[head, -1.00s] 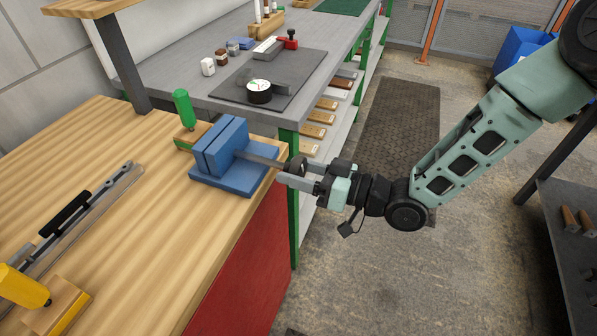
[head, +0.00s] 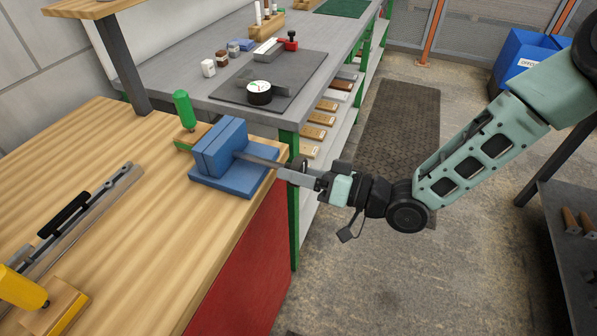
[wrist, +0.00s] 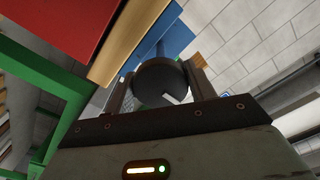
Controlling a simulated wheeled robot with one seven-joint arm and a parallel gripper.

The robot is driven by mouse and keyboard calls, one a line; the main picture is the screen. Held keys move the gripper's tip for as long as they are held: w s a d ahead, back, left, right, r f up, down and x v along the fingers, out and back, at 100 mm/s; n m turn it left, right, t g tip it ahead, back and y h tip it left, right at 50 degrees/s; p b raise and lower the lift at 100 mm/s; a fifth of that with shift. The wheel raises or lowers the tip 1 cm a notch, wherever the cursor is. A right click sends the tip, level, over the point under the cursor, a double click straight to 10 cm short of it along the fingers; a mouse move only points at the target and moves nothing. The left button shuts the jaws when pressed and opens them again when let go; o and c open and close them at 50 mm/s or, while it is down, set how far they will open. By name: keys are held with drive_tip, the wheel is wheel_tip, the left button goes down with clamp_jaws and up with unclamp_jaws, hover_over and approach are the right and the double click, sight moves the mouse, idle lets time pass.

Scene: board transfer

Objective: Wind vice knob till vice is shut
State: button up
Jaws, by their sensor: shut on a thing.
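The blue vice (head: 235,165) stands on the wooden bench near its right edge, with its two jaw blocks close together; whether a thin gap is left between them I cannot tell. Its grey screw (head: 262,161) runs out to the right past the bench edge. The dark round knob (wrist: 160,82) is at the screw's end, between my fingers in the wrist view. My gripper (head: 301,172) is shut on the knob, reaching in from the right. In the head view the fingers largely hide the knob. Blue of the vice (wrist: 170,38) shows behind the knob in the wrist view.
The wooden bench (head: 140,215) holds a green-handled tool (head: 184,110), a yellow-handled tool (head: 22,287) and a long metal rail (head: 85,215). A grey bench (head: 185,82) with a dial gauge (head: 259,92) stands behind. Open floor lies right of the bench.

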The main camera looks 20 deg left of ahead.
drive_tip(key=o, duration=0.9)
drive_tip(key=shift+o, duration=0.2)
drive_tip(key=s+d+b, duration=0.1)
drive_tip(key=d+b, duration=0.1)
drive_tip(key=d, duration=1.5)
drive_tip(key=shift+s+d, duration=0.15)
drive_tip(key=shift+d, duration=0.05)
